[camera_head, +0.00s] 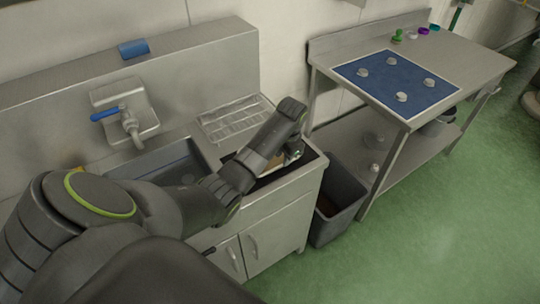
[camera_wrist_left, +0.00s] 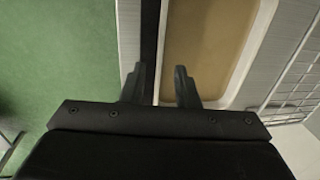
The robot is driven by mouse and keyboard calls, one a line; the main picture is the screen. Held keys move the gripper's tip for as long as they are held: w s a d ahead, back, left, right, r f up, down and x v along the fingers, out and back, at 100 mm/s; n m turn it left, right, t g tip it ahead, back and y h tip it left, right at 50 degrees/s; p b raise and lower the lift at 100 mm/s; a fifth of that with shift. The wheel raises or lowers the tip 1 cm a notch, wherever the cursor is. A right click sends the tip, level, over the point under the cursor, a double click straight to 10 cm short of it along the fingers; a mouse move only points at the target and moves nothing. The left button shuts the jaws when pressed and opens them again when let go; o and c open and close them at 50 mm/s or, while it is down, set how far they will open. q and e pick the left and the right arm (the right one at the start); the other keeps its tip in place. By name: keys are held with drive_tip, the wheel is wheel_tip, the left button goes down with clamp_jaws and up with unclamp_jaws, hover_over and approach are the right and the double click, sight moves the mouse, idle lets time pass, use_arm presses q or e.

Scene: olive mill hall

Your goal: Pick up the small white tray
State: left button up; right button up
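The small white tray shows in the left wrist view as a pale rim (camera_wrist_left: 251,55) around a tan inside. In the head view only a tan patch of it (camera_head: 273,161) shows on the sink unit, mostly hidden by my left arm. My left gripper (camera_head: 296,152) is over the right end of the unit. In the left wrist view its two fingers (camera_wrist_left: 160,76) are apart, with the tray's left rim between them in the picture. I cannot tell whether they touch it. My right gripper is not in view.
A wire drying rack (camera_head: 232,118) lies beside the tray. The sink basin (camera_head: 172,168) and blue-handled tap (camera_head: 128,122) are to the left. A grey bin (camera_head: 338,200) stands right of the unit. A steel table with a blue mat (camera_head: 385,85) is further right; green floor is clear in front.

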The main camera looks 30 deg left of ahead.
sight(281, 162)
use_arm(q)
drive_tip(key=shift+w+a+f+p, duration=0.1)
drive_tip(key=shift+a+f+p, duration=0.1)
drive_tip(key=shift+f, duration=0.9)
drive_tip(key=shift+w+a+f+p, duration=0.1)
drive_tip(key=shift+a+f+p, duration=0.1)
drive_tip(key=shift+f, duration=0.9)
clamp_jaws()
